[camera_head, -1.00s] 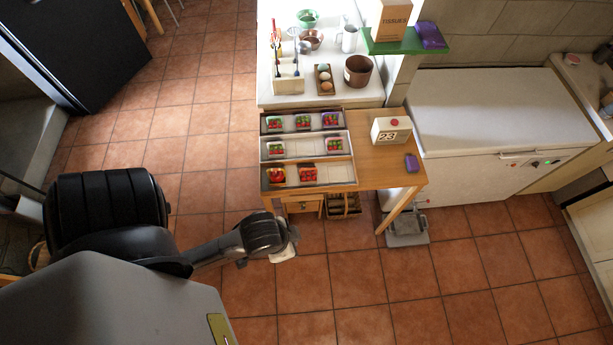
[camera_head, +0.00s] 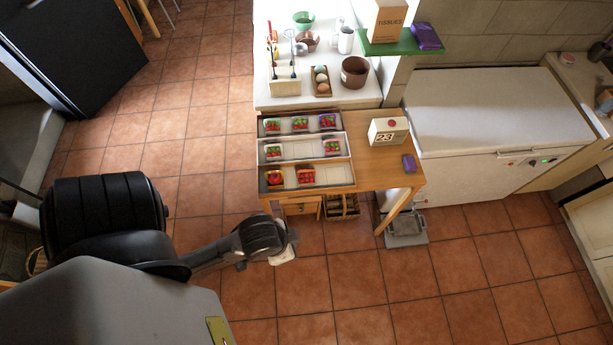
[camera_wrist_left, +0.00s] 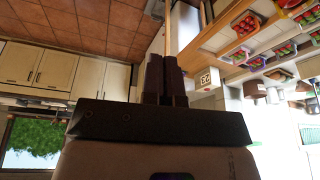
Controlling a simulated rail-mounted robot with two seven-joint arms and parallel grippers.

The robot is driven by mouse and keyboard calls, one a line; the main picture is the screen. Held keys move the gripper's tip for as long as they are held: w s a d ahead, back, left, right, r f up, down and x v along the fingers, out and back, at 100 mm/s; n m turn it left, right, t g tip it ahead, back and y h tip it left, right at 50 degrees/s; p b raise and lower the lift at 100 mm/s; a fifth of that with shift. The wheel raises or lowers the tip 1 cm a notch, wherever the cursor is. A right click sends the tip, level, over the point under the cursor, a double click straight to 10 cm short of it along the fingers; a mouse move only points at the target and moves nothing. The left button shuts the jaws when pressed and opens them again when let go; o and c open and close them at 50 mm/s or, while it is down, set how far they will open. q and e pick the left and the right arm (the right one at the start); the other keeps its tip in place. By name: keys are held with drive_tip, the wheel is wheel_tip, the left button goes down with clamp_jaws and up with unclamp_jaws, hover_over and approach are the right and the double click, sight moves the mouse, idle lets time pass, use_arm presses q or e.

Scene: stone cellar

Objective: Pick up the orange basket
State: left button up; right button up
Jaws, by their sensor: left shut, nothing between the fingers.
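Small baskets of red fruit stand in stepped grey trays (camera_head: 340,174) on a wooden table. In the front tray, an orange-looking basket (camera_head: 275,178) is at the left end and a reddish one (camera_head: 306,175) is to its right. Their exact colours are hard to tell. My left gripper (camera_head: 289,252) is in front of the table, over the floor, well apart from the baskets. In the left wrist view its two fingers (camera_wrist_left: 166,78) are together and empty. Fruit baskets (camera_wrist_left: 246,23) show at upper right there; I cannot tell which is the orange one. My right gripper is not in view.
A calendar box (camera_head: 388,131) and a purple packet (camera_head: 409,163) are on the table's right side. A white counter (camera_head: 335,100) stands behind, a white chest (camera_head: 490,110) at right. A scale (camera_head: 406,238) is on the floor beside the table leg. The tiled floor in front is clear.

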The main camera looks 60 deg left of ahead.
use_arm(q)
drive_tip(key=shift+o, duration=1.2)
drive_tip(key=shift+a, duration=0.15)
